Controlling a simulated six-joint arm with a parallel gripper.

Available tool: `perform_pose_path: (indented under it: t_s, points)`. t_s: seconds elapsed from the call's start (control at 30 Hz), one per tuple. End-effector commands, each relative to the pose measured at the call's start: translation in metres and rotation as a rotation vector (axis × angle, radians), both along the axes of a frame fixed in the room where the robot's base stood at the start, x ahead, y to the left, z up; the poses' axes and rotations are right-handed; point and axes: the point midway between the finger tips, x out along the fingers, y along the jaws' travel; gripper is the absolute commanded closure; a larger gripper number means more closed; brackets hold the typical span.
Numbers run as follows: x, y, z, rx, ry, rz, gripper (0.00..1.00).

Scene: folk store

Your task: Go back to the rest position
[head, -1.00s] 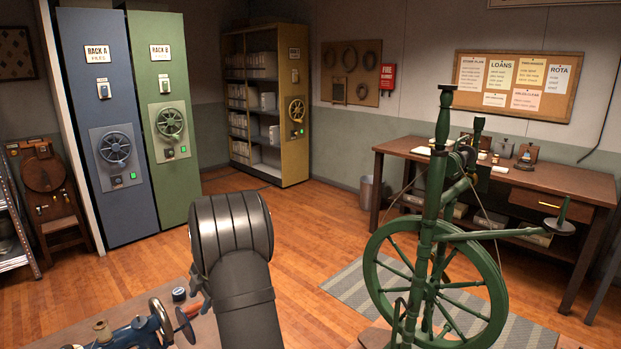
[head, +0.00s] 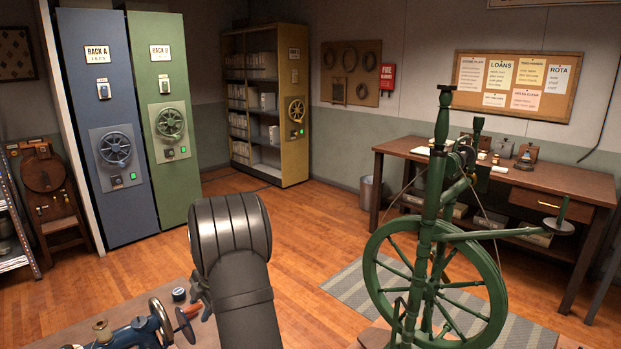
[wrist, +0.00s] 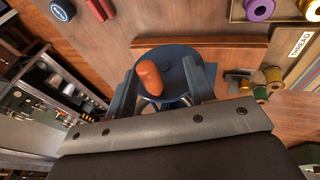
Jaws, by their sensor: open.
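In the head view my dark arm comes up from the bottom centre, and the gripper end is mostly hidden behind it, close to the blue sewing machine (head: 135,332) at the lower left. In the wrist view my gripper (wrist: 167,76) is open, with one blue-grey finger on each side. Between the fingers in the picture shows an orange-brown handle (wrist: 151,78) on a round dark blue disc. No finger visibly closes on the handle. I cannot tell how far it is from the fingertips.
A green spinning wheel (head: 434,230) stands at the right, before a workbench (head: 520,185). The blue rack (head: 108,190), green rack (head: 170,120) and yellow shelf unit (head: 295,155) stand at the back. Thread spools (wrist: 272,75) lie right in the wrist view. Floor behind the arm is clear.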

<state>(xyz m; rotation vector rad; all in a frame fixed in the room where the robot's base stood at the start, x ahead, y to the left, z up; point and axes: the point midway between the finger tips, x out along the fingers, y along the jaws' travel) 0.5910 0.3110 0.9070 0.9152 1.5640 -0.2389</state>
Motion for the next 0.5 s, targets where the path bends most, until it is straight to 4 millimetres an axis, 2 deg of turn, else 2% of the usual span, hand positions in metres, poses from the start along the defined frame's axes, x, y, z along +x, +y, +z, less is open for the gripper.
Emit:
perform_pose_path:
  t_s: [0.5]
  points:
    - [-0.0033, -0.0032, -0.0015, 0.000, 0.001, 0.001, 0.51]
